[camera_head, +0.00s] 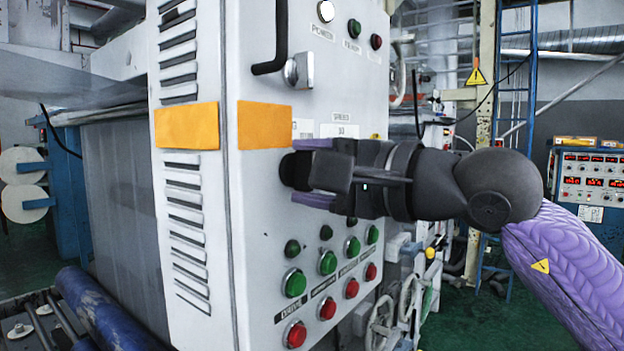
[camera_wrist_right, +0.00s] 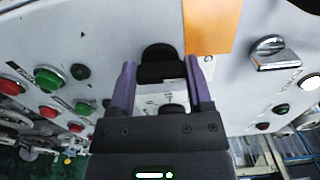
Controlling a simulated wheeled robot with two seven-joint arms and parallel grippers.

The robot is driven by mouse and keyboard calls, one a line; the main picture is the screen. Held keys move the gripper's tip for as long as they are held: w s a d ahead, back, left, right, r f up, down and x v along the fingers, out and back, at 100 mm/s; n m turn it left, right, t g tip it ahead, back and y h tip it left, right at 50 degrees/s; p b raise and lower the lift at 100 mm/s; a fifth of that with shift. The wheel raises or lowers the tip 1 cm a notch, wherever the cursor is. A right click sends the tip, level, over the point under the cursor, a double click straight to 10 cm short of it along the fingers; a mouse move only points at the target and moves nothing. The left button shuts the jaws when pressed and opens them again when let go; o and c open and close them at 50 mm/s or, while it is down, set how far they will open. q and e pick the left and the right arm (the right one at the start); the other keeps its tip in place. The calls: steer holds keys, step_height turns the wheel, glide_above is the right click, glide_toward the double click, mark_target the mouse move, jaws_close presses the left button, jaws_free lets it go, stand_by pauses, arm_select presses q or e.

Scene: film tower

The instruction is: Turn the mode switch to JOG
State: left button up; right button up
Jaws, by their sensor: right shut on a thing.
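The black mode switch knob (camera_head: 288,167) is on the white cabinet's front panel, left of the gripper, below the orange band. My right gripper (camera_head: 312,172) reaches it from the right, with one purple finger above and one below. In the right wrist view the black knob (camera_wrist_right: 158,62) shows between the two purple fingers of my right gripper (camera_wrist_right: 162,72), which is shut on it. The knob's pointer and most of the lettering around it are hidden or too small to read, so I cannot tell its position. My left gripper is not in view.
Green buttons (camera_head: 294,283) and red buttons (camera_head: 295,334) stand in rows below the gripper. A silver rotary handle (camera_head: 299,70) and a black bar handle (camera_head: 279,37) stick out above. Indicator lamps (camera_head: 353,28) sit at the panel's top.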

steer(key=shift+n, duration=0.3)
steer(key=o, duration=1.3)
steer(key=b+v, duration=0.3)
steer(key=v, duration=0.7)
steer(key=shift+b, duration=0.3)
